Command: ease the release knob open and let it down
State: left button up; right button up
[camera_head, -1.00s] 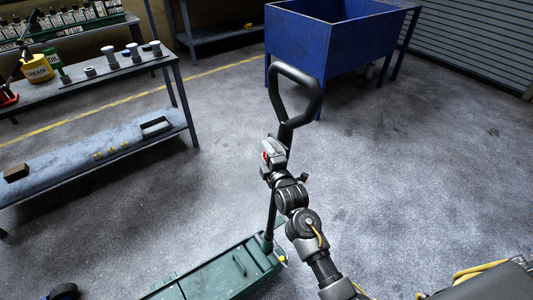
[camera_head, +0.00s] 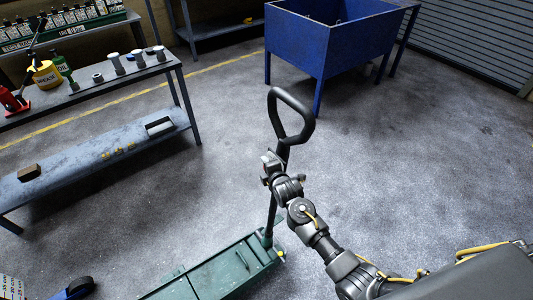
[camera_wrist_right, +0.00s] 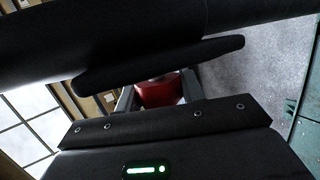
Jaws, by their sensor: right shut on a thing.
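The green trolley jack (camera_head: 215,272) lies on the floor at the bottom of the head view. Its dark handle (camera_head: 271,215) rises from the jack to a black loop grip (camera_head: 291,115). My right gripper (camera_head: 270,163) is at the handle just below the loop. In the right wrist view the red release knob (camera_wrist_right: 158,93) sits between the fingers of my right gripper (camera_wrist_right: 160,90), which are shut on it. The black handle crosses the top of that view. The knob is hidden in the head view. My left gripper is not in view.
A blue tank on legs (camera_head: 325,45) stands behind the handle. A workbench (camera_head: 120,80) with bottles and metal parts is at the left. A blue item with a black wheel (camera_head: 75,288) and a centimetre scale (camera_head: 10,288) are at bottom left. The floor between is clear.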

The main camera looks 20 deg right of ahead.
jog(key=g+p, duration=0.3)
jog(key=p, duration=0.2)
jog(key=shift+s+d+r+n+h, duration=0.1)
jog(key=shift+r+n+h, duration=0.05)
jog(key=shift+n+h, duration=0.25)
jog(key=shift+s+f+g+p, duration=0.1)
jog(key=shift+f+g+p, duration=0.15)
jog(key=shift+g+p, duration=0.7)
pick_arm(q)
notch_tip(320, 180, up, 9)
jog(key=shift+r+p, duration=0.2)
jog(key=shift+p, duration=0.15)
pick_arm(e)
jog(key=shift+f+g, duration=0.2)
jog(key=shift+g, duration=0.05)
jog(key=shift+s+n, duration=0.1)
jog(key=shift+n, duration=0.2)
jog(key=o, duration=1)
jog(key=shift+c, duration=0.2)
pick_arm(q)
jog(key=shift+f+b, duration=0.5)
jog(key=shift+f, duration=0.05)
pick_arm(e)
jog(key=v, duration=1)
jog(key=shift+s+r, duration=0.15)
jog(key=shift+r, duration=0.15)
